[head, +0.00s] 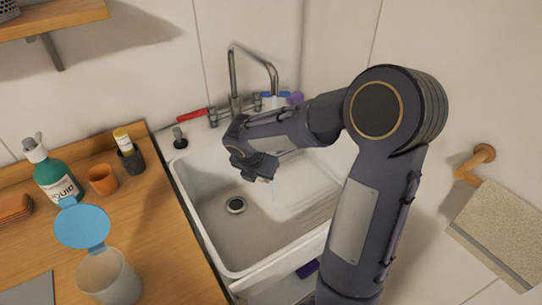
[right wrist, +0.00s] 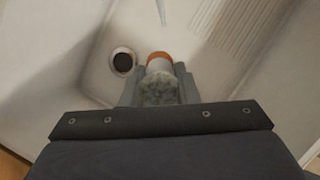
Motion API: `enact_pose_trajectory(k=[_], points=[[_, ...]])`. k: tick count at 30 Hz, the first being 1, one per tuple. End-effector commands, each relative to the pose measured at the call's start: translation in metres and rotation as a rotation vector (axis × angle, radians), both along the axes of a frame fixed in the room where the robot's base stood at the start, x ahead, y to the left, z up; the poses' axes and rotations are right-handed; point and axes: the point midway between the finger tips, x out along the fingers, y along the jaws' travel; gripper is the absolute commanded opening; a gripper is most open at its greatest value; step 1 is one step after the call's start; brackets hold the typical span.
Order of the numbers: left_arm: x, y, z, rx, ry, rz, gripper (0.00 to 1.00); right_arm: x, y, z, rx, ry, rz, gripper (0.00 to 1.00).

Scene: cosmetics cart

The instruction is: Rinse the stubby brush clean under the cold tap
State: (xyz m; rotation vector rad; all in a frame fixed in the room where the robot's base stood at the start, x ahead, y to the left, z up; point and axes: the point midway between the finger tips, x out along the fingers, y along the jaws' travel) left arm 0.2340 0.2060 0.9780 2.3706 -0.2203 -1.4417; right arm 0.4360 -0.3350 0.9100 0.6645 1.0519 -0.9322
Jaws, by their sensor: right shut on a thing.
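My right gripper (head: 258,172) is over the white sink (head: 215,185), below the tap spout (head: 272,75). In the right wrist view its fingers are shut on the stubby brush (right wrist: 158,88), which shows a mottled grey part and an orange-brown and white end pointing over the basin. The brush is mostly hidden by the gripper in the head view. The tap has a red lever (head: 192,115) on the left and a blue one (head: 268,95) on the right. A thin pale streak (head: 273,192), which looks like running water, shows just below the gripper. My left gripper is out of view.
The wooden counter (head: 165,240) at left holds a green bottle (head: 58,180), an orange cup (head: 102,180), a dark holder (head: 132,158) and a tub with a blue lid (head: 108,278). A towel (head: 500,235) hangs at right. The drain (head: 236,205) is uncovered.

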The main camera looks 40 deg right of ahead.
Motion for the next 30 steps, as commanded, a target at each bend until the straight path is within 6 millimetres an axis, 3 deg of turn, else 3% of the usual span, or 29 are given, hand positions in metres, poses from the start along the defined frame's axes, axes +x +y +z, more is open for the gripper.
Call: enact_pose_trajectory(k=[12,30], points=[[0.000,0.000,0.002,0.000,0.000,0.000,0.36,-0.001,0.002,0.003,0.000,-0.001,0.001,0.06],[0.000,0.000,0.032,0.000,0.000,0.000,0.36,-0.024,0.040,0.039,0.000,-0.001,0.001,0.06]])
